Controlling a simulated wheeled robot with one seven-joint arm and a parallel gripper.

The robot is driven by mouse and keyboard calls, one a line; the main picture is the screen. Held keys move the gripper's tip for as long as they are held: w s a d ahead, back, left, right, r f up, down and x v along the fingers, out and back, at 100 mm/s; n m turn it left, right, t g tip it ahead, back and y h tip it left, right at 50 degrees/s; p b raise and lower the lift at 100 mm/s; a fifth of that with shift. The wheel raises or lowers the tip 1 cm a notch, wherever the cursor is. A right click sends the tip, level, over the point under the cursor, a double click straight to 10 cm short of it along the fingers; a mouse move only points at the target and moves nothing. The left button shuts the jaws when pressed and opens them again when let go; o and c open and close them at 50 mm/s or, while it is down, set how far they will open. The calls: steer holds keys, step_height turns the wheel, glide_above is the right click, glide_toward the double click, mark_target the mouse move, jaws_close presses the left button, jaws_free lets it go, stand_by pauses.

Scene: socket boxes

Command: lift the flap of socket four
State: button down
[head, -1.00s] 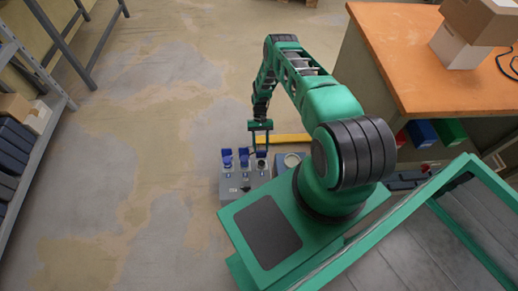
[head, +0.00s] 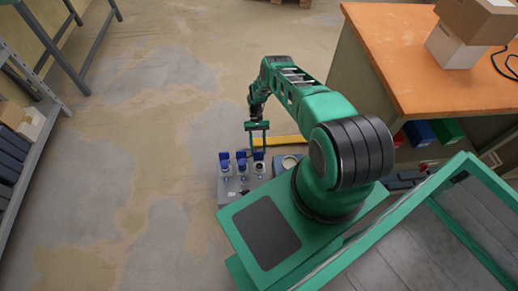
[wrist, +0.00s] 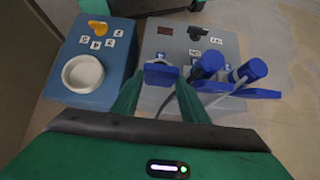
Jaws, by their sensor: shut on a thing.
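A grey socket box (head: 230,186) stands on the floor just past my base; it also shows in the wrist view (wrist: 225,46). A row of blue flaps stands along it. Two of them, the middle flap (wrist: 203,88) and the right flap (wrist: 252,94) in the wrist view, are up beside blue plugs with grey cables. My gripper (head: 258,147) is shut on the third blue flap (wrist: 162,73), which sits between the fingertips (wrist: 160,84) and looks raised. The fingers partly hide its socket. I cannot read which label is four.
A yellow bar (head: 285,141) lies behind. An orange-topped bench (head: 425,60) is at the right; open floor lies to the left.

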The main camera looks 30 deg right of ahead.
steer(key=shift+s+d+f, duration=0.1)
steer(key=shift+s+d, duration=0.05)
steer(key=shift+d, duration=0.15)
steer(key=c, duration=1.1)
jaws_free()
steer(key=shift+a, duration=0.15)
steer(key=v, duration=1.1)
steer(key=shift+f, duration=0.15)
